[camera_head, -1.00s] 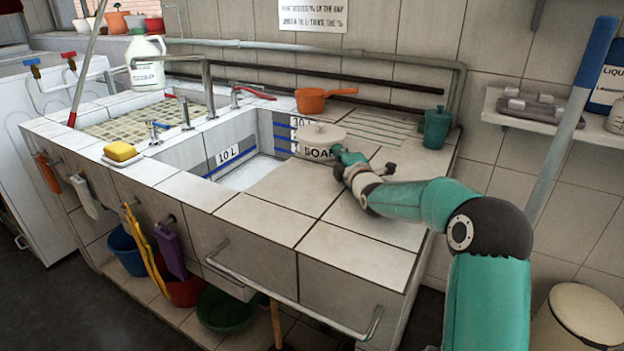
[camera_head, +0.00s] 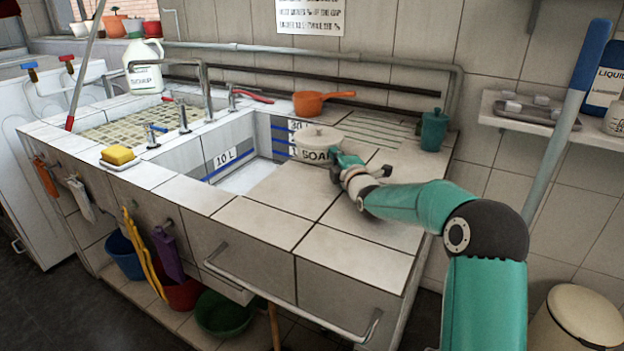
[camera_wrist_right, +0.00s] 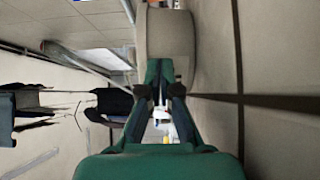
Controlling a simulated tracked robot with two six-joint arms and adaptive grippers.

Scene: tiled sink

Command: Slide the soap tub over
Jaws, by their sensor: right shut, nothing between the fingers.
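The soap tub (camera_head: 316,142) is a round, pale tub with a lid and a dark "SOAP" label, partly hidden by my gripper. It stands on the tiled counter at the right edge of the sink basin (camera_head: 243,176). My right gripper (camera_head: 336,160) is shut and empty, low over the counter at the tub's right front side. In the right wrist view the tub (camera_wrist_right: 168,45) fills the top middle, and the shut fingertips (camera_wrist_right: 160,66) are at its side; they look to be touching it. My left gripper is not in view.
An orange pan (camera_head: 312,103) stands behind the tub. A teal canister (camera_head: 434,130) stands at the back right of the counter. A yellow sponge (camera_head: 117,155) lies at the left front edge. A tap (camera_head: 205,85) rises behind the basin. The front right tiles are clear.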

